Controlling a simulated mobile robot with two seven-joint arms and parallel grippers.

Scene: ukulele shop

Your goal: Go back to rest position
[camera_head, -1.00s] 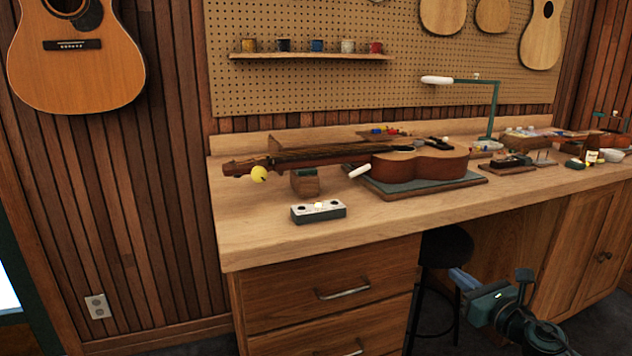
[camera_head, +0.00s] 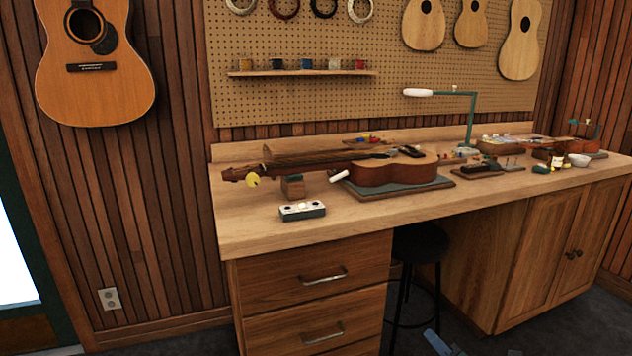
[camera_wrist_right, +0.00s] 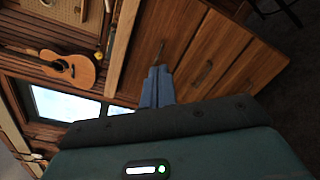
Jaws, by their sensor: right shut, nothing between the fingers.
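My right gripper (camera_head: 438,343) shows only as blue fingers at the bottom edge of the head view, low in front of the bench and stool. In the right wrist view its blue fingers (camera_wrist_right: 157,86) are together, with nothing between them. My left gripper is not in view. A ukulele (camera_head: 385,171) lies on a dark mat (camera_head: 400,188) on the workbench (camera_head: 255,225), its neck on a small wooden support (camera_head: 292,187). The right gripper is apart from all of these.
A small white-topped box (camera_head: 302,211) sits near the bench's front edge. A dark stool (camera_head: 420,243) stands under the bench. Drawers (camera_head: 310,285) front the bench's left part. Dark floor lies in front.

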